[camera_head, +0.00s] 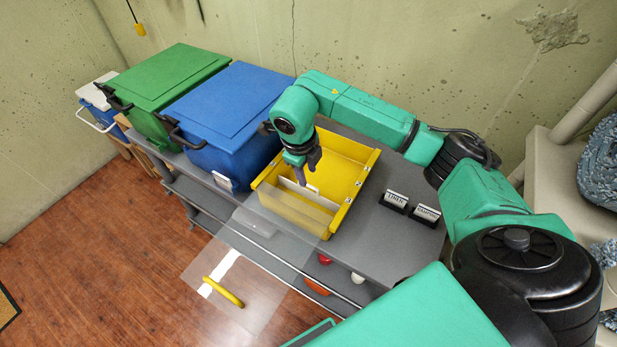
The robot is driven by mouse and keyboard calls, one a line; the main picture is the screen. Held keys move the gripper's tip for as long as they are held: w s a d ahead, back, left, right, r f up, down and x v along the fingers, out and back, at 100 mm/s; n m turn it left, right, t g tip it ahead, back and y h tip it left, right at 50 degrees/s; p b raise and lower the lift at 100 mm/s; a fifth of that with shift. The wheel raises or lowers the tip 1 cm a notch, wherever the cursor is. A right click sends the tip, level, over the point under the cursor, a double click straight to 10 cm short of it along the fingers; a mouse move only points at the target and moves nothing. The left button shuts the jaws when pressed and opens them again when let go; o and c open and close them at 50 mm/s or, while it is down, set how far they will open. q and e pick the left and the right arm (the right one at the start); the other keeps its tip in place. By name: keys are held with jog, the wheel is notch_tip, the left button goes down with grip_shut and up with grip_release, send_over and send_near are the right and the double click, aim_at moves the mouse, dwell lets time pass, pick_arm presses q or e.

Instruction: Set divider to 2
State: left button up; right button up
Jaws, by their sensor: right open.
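The yellow bin (357,184) stands on the grey shelf unit, open at the top. A pale divider panel (312,188) stands crosswise inside it, near the front end. My right gripper (302,179) reaches down into the bin, open, with its fingertips at the divider's top edge. I cannot tell whether the fingers straddle or touch the divider. My left gripper is not in view.
A clear panel (262,262) with a yellow handle (224,291) extends in front of the bin. A blue lidded bin (225,110) and a green one (165,80) stand to the left. Two small black label holders (395,200) (426,215) sit on the shelf at right.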

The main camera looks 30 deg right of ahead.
aim_at(309, 185)
jog(key=f, duration=0.3)
jog(key=w+f, duration=0.1)
jog(key=f, duration=0.1)
jog(key=shift+w+d+f+p, duration=0.1)
jog(key=shift+d+p, duration=0.25)
jog(key=shift+d, duration=0.05)
jog(key=shift+f, duration=0.2)
jog(key=shift+c, duration=0.9)
grip_shut()
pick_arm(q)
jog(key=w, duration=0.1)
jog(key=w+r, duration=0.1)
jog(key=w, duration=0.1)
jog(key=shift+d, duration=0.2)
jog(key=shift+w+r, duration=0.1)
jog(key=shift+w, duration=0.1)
